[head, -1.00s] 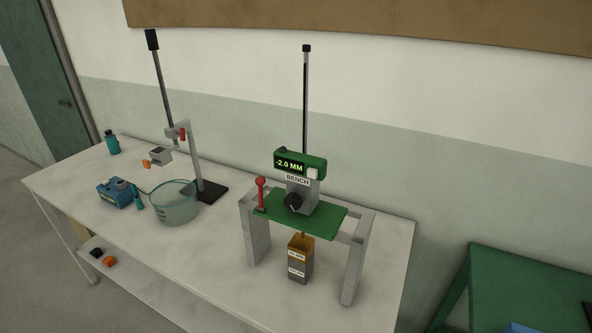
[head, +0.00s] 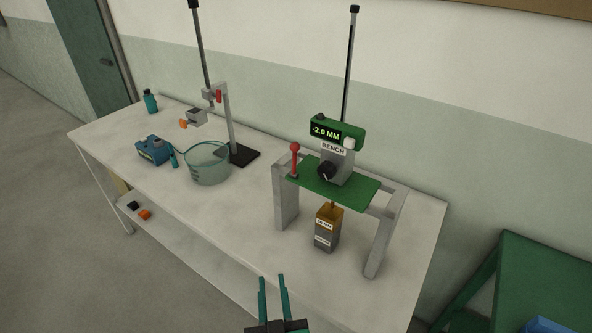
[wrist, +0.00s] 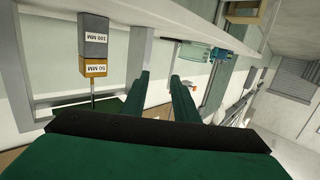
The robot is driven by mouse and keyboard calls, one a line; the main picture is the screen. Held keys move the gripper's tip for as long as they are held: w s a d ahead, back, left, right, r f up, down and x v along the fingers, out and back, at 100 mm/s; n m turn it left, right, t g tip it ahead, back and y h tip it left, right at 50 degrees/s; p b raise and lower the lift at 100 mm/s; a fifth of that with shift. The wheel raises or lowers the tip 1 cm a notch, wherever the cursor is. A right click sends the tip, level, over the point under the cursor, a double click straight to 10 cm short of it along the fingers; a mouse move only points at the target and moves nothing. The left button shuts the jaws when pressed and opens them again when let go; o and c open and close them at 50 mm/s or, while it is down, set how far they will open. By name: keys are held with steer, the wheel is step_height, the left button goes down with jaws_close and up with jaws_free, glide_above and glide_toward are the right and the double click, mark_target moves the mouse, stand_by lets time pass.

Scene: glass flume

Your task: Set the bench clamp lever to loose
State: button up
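The bench unit (head: 336,150) is a grey block labelled BENCH with a green display reading -2.0 MM. It sits on a green plate (head: 353,192) across a grey stand. A red lever with a round knob (head: 294,161) stands nearly upright at the plate's left end; it looks like the clamp lever, but no label on it is readable. A black knob (head: 326,170) is on the unit's front. My gripper (head: 272,278) is open and empty, in front of the bench and well short of the lever. Its parted fingers also show in the wrist view (wrist: 160,78).
A block marked 50 MM and 100 MM (head: 327,229) is under the plate, also in the wrist view (wrist: 93,45). Left are a glass beaker (head: 209,165), a rod stand (head: 231,120) and a blue box (head: 153,150). A green table (head: 540,270) is at right.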

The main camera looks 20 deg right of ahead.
steer(key=w+d+r+m+h, duration=0.1)
steer(key=w+d+r, duration=0.3)
steer(key=w+r, duration=0.5)
steer(key=m+h, duration=0.2)
glide_toward(295, 147)
steer(key=w+d+f, duration=0.1)
steer(key=w+f, duration=0.3)
steer(key=shift+t, duration=0.3)
steer(key=x, duration=1)
steer(key=shift+w+d+r, duration=0.2)
steer(key=shift+w+d, duration=0.05)
jaws_close()
steer(key=shift+f, duration=0.1)
